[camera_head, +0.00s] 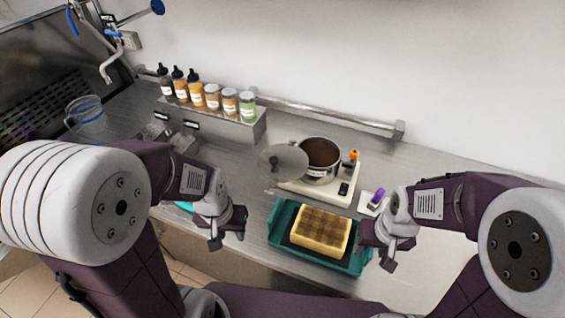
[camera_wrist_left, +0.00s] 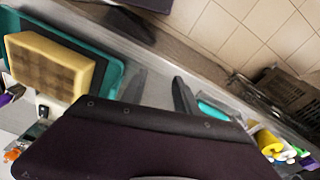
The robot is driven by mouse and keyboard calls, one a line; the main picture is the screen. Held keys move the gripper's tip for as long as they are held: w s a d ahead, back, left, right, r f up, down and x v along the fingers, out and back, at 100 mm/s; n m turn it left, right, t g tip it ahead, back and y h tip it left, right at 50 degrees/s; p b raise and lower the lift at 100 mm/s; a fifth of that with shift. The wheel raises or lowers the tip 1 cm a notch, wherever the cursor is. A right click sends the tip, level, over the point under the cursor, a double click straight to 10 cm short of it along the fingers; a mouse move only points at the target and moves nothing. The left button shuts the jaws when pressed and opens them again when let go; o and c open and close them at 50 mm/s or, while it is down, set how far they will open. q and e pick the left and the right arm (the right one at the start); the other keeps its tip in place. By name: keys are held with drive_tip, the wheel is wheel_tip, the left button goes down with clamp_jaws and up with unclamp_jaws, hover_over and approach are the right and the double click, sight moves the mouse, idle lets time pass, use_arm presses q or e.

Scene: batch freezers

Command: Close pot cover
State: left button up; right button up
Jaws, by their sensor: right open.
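A steel pot (camera_head: 321,171) with dark brown contents stands upright and uncovered on a white appliance. Its round grey cover (camera_head: 283,160) is beside the pot on the left, at the rim; whether it is hinged there I cannot tell. My left gripper (camera_head: 228,240) is open and empty, in front of and left of the cover, apart from it. My right gripper (camera_head: 377,258) is open and empty, right of a teal tray and apart from the pot. The pot and cover cannot be made out in the left wrist view.
The white appliance (camera_head: 290,187) has an orange knob. A teal tray (camera_head: 279,222) with a yellow gridded block (camera_head: 322,231) lies in front, between my grippers. Several bottles and jars (camera_head: 212,97) stand on a rear shelf. A purple-topped item (camera_head: 377,196) is at the right.

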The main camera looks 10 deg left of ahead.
use_arm(q)
drive_tip(key=c, duration=0.5)
drive_tip(key=shift+s+m, duration=0.5)
clamp_jaws()
drive_tip(key=w+d+r+m+h+p, duration=0.1)
drive_tip(key=w+d+r+m+h, duration=0.15)
drive_tip(key=w+r, duration=0.55)
drive_tip(key=w+d+r+m+h+p, duration=0.1)
drive_tip(key=w+d+r+m+h, duration=0.2)
drive_tip(key=w+r, duration=0.55)
drive_tip(key=w+a+p, duration=0.2)
drive_tip(key=w+a, duration=0.4)
drive_tip(key=w, duration=0.2)
drive_tip(key=p, duration=0.5)
hover_over(263, 163)
drive_tip(key=a, duration=0.1)
drive_tip(key=shift+n+t+h, duration=0.4)
drive_tip(key=shift+n+h, duration=0.05)
wheel_tip(263, 163, down, 11)
drive_tip(key=shift+w, duration=0.15)
drive_tip(key=shift+s+d+f, duration=0.15)
drive_tip(key=shift+s+d, duration=0.15)
drive_tip(key=shift+d, duration=0.15)
